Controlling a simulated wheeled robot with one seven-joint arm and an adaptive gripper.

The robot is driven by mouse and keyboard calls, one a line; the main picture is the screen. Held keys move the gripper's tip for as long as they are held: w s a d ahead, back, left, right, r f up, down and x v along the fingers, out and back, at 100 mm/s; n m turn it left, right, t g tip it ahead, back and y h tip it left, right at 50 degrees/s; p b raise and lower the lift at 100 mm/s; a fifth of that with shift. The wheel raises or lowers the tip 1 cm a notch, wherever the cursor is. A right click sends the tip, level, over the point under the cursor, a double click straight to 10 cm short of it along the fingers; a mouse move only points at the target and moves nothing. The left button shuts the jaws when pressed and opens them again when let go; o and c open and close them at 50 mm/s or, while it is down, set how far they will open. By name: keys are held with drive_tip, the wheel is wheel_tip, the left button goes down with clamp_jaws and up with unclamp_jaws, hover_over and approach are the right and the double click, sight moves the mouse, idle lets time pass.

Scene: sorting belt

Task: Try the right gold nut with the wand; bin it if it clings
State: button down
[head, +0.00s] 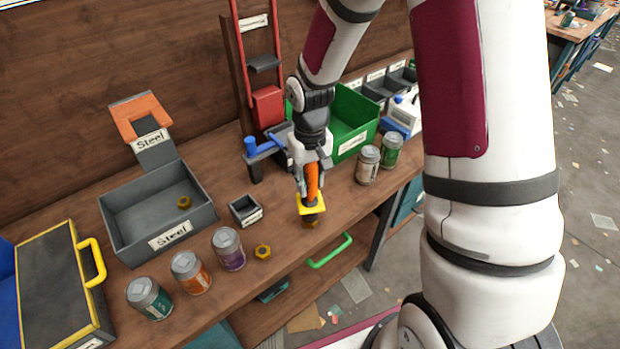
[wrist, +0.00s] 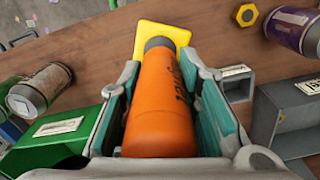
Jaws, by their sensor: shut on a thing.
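My gripper (head: 311,183) is shut on the orange wand (wrist: 160,112), which points down with its yellow tip plate (head: 312,205) low over the front of the bench. The right gold nut (head: 311,223) shows just under that plate, partly covered by it. I cannot tell whether it touches the plate or rests on the bench. In the wrist view the plate (wrist: 160,32) hides this nut. Another gold nut (head: 263,252) lies on the bench to the left, also in the wrist view (wrist: 246,14). The grey Steel bin (head: 120,222) holds one gold nut (head: 184,202).
A small grey tray (head: 245,209) sits left of the wand. Several cans stand along the front, including a purple-labelled one (head: 229,250); two more (head: 368,166) stand right. A green bin (head: 362,108) is behind. A yellow-handled case (head: 62,300) is at far left.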

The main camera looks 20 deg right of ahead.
drive_tip(key=shift+f, duration=0.6)
idle(0.7)
idle(0.5)
wheel_tip(320, 180, up, 7)
drive_tip(key=p, duration=0.2)
drive_tip(key=shift+p, duration=0.4)
idle(0.8)
idle(1.2)
